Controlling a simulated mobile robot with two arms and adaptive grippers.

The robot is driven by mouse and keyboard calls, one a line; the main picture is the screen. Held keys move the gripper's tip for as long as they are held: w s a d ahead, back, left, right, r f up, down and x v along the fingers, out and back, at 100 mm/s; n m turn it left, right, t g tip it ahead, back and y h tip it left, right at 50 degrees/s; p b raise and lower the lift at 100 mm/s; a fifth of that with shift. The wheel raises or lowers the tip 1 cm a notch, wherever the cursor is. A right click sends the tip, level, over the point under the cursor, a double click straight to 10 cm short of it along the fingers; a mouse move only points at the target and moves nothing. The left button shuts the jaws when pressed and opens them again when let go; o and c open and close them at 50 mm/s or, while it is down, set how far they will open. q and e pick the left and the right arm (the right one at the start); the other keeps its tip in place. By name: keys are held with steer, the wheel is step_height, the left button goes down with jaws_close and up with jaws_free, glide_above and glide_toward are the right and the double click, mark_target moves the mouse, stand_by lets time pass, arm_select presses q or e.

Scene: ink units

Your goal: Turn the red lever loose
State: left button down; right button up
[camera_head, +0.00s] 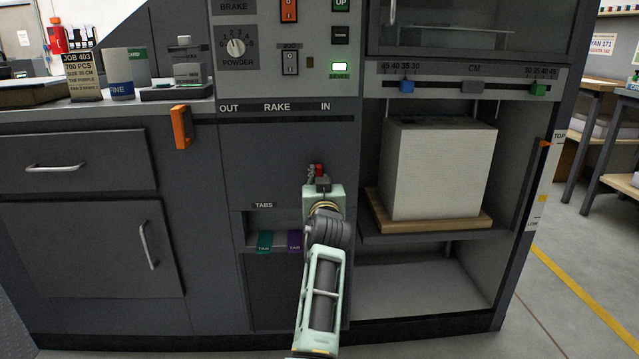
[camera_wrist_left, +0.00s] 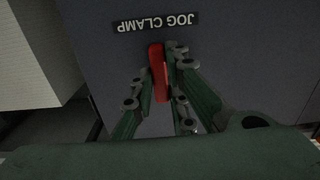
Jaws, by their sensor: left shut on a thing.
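The red lever (camera_wrist_left: 158,72) sits on the grey machine panel under a "JOG CLAMP" label (camera_wrist_left: 156,23), which reads upside down in the left wrist view. My left gripper (camera_wrist_left: 160,82) is shut on the lever, with its dark green fingers on either side of it. In the head view only a small red part of the lever (camera_head: 319,169) shows above my left gripper (camera_head: 317,178). My wrist and arm hide the rest of the lever and the label there. My right gripper is not in view.
A white paper stack (camera_head: 437,170) on a wooden board (camera_head: 430,222) stands in the bay to the right. An orange handle (camera_head: 181,127) sticks out at the left. Teal (camera_head: 265,241) and purple (camera_head: 294,240) tabs sit in a slot beside my arm.

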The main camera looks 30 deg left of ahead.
arm_select(q)
steer(key=c, duration=1.7)
jaws_free()
steer(key=shift+f, duration=0.1)
step_height(320, 180, up, 10)
steer(key=shift+r, duration=0.1)
